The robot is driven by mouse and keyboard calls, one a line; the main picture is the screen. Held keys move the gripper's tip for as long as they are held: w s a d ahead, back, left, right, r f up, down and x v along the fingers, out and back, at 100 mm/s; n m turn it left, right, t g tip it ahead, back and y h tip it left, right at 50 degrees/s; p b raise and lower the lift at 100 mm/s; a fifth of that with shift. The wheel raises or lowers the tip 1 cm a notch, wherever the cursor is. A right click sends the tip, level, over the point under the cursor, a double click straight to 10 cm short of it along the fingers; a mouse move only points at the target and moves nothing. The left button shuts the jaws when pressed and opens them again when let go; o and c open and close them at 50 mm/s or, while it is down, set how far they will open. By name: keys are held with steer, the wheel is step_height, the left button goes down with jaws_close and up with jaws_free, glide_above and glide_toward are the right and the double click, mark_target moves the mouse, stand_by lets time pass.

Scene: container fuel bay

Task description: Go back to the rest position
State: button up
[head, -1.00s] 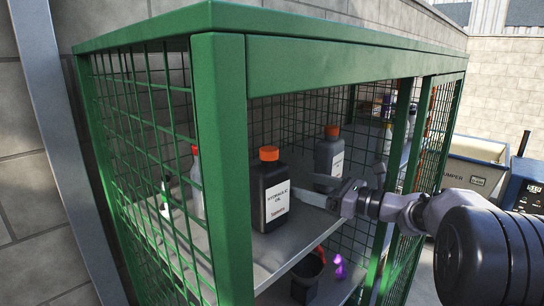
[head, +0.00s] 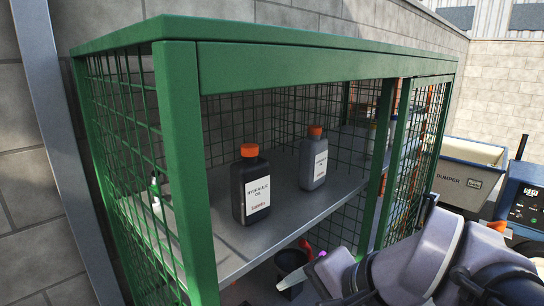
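My arm (head: 415,262) fills the lower right of the head view, in front of the green cage (head: 180,160). I cannot pick out my gripper's fingertips among the arm parts, so I cannot tell whether it is open or shut. The dark hydraulic oil bottle (head: 251,190) with an orange cap stands upright on the cage's upper shelf (head: 300,222). A greyer bottle (head: 314,163) with an orange cap stands upright behind it to the right. No part of my arm is seen touching either bottle.
The cage's front post (head: 185,170) and top rail (head: 300,70) frame the opening. A dumper (head: 468,170) and a blue machine (head: 525,200) stand at the right.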

steer(key=s+d+f+n+t+h, duration=0.2)
steer(key=s+d+n+h, duration=0.15)
steer(key=s, duration=0.25)
steer(key=s+d+f+n+g+b, duration=0.1)
steer(key=s+f+b, duration=0.2)
steer(key=f+b, duration=1.1)
step_height(320, 180, down, 4)
steer(key=shift+s+d+r+g, duration=0.1)
steer(key=shift+s+d+g, duration=0.05)
steer(key=shift+d+g, duration=0.2)
steer(key=shift+n, duration=0.25)
